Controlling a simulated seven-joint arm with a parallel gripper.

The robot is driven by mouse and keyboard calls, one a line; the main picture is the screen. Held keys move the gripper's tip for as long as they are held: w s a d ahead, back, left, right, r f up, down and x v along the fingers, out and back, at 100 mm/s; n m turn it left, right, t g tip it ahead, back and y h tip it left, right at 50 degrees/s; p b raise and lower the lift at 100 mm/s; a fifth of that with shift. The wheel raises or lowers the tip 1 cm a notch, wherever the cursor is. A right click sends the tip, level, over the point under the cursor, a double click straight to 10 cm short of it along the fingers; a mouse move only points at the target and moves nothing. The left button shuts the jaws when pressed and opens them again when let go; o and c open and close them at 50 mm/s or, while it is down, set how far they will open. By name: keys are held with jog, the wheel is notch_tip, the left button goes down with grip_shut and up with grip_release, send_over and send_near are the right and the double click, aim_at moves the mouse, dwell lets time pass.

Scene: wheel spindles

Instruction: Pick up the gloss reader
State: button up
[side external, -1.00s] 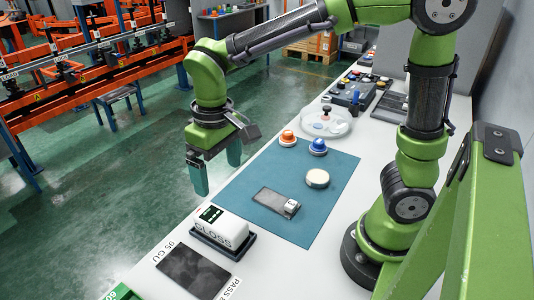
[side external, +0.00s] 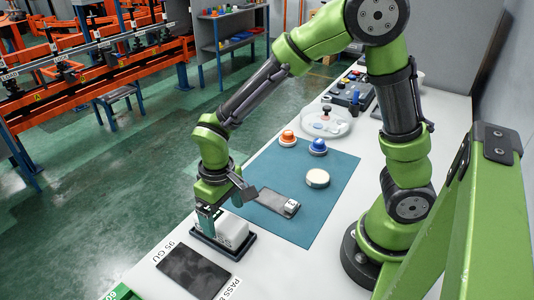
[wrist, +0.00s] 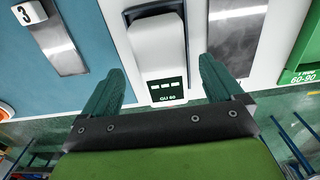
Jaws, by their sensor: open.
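The gloss reader (side external: 233,231) is a white block with a small dark display, standing in a dark tray (side external: 245,252) at the near left of the table. In the wrist view the reader (wrist: 159,50) lies ahead between my fingers, its display facing me. My gripper (side external: 208,222) is over the display end of the reader and partly hides it. In the wrist view my gripper (wrist: 160,82) is open, one green finger on each side of the reader, with a gap showing on both sides. Nothing is held.
A dark panel (side external: 192,270) marked 95 GU lies close in front of the tray. A blue mat (side external: 295,225) behind holds a grey plate (side external: 278,202), a white round piece (side external: 317,178), and orange and blue knobs. A green box (wrist: 303,62) shows in the wrist view.

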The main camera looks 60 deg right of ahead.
aim_at(223, 221)
notch_tip(223, 221, down, 4)
jog(key=shift+w+a+r, duration=0.1)
jog(key=shift+r, duration=0.15)
jog(key=c, duration=1.4)
